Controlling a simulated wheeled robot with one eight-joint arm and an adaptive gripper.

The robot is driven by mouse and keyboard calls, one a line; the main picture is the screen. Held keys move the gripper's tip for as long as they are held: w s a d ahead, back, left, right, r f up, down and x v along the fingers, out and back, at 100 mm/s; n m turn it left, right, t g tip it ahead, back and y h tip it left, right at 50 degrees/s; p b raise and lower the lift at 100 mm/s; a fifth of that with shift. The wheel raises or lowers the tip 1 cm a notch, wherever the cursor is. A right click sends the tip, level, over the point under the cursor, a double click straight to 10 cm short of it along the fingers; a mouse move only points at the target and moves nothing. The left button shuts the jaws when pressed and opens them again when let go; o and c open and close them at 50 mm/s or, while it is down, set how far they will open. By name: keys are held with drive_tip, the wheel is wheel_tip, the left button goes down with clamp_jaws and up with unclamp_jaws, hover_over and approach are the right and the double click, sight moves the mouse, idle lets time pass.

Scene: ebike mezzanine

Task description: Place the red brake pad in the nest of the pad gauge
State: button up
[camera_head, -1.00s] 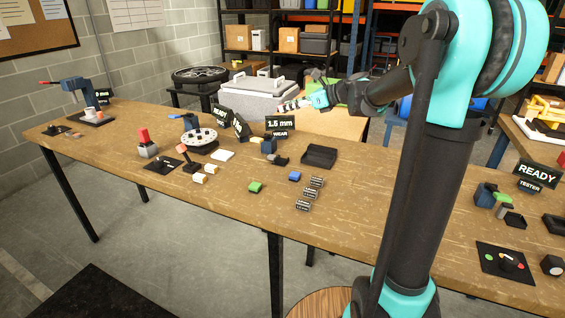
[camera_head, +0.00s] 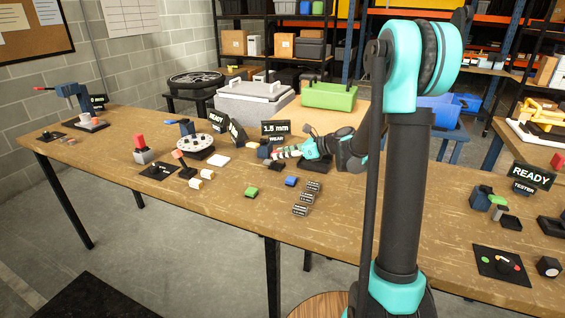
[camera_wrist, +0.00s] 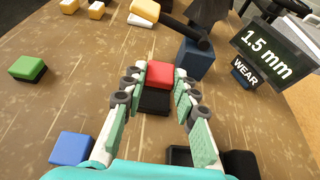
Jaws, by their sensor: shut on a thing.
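The red brake pad (camera_wrist: 159,75) is between the fingertips of my gripper (camera_wrist: 156,80) in the wrist view, and the gripper is shut on it. A black block (camera_wrist: 155,101), apparently the gauge's nest, shows just under and behind the pad; I cannot tell whether they touch. The pad gauge (camera_wrist: 196,62) has a dark blue body and a black arm, beside the pad at upper right. Its display (camera_wrist: 272,52) reads 1.5 mm, WEAR. In the head view my gripper (camera_head: 276,154) is low at the gauge (camera_head: 264,150), and it mostly hides the nest.
A green pad (camera_wrist: 28,68) and a blue pad (camera_wrist: 72,147) lie on the wooden bench (camera_head: 230,212). A dark tray (camera_wrist: 240,164) is partly visible behind my fingers. Several labelled blocks (camera_head: 307,197) stand nearer the bench's front edge. A disc fixture (camera_head: 196,147) stands to the left.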

drive_tip(key=shift+f, duration=1.75)
drive_tip(key=shift+f, duration=0.1)
drive_tip(key=o, duration=1)
drive_tip(key=shift+o, duration=0.2)
drive_tip(key=shift+s+d+r, duration=0.1)
drive_tip(key=shift+d+r, duration=0.1)
drive_tip(key=v, duration=1.1)
drive_tip(key=shift+s+d, duration=0.15)
drive_tip(key=shift+d, duration=0.1)
